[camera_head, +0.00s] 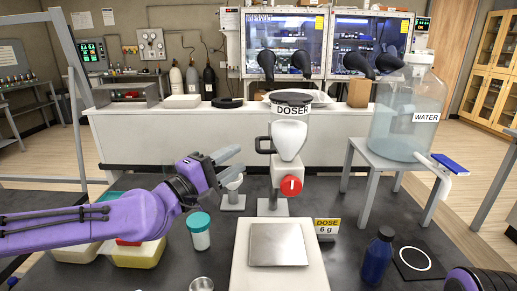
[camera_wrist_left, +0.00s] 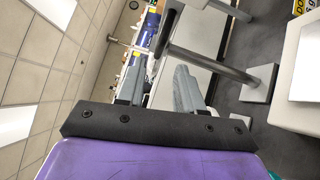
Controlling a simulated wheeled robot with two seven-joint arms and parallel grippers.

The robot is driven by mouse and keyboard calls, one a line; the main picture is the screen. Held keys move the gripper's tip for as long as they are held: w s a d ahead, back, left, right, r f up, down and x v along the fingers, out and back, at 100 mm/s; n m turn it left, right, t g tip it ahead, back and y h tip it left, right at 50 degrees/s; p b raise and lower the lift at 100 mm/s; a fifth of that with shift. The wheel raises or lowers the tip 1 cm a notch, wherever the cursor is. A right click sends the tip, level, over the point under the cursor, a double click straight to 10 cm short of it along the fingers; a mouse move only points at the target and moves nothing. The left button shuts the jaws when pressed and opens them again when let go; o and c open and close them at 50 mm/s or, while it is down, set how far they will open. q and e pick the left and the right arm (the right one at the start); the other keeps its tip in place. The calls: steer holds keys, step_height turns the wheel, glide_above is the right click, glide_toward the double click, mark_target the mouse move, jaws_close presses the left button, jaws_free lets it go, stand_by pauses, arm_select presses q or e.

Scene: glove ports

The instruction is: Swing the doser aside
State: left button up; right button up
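The doser (camera_head: 289,135) is a clear hopper with a dark lid and a label, held on a grey post above a base plate. It has a black handle (camera_head: 264,145) on its left side and a red knob (camera_head: 291,186) low at the front. My left gripper (camera_head: 237,162) is left of the handle, fingers apart and pointing toward it. In the left wrist view the gripper (camera_wrist_left: 162,85) is open, with nothing between its fingers; a dark bar and grey post (camera_wrist_left: 215,62) show beyond the fingertips.
A scale with a metal plate (camera_head: 278,245) stands in front of the doser, beside a "DOSE 6 g" sign (camera_head: 327,227). A teal-lidded jar (camera_head: 199,230) stands below my left gripper. A blue bottle (camera_head: 377,257) and a water carboy (camera_head: 405,115) on a stand are to the right.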

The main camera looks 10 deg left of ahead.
mark_target(258, 143)
arm_select(q)
steer(key=p+x, duration=0.1)
steer(key=x, duration=0.7)
steer(key=shift+d+r, duration=0.1)
steer(key=shift+d, duration=0.1)
jaws_close()
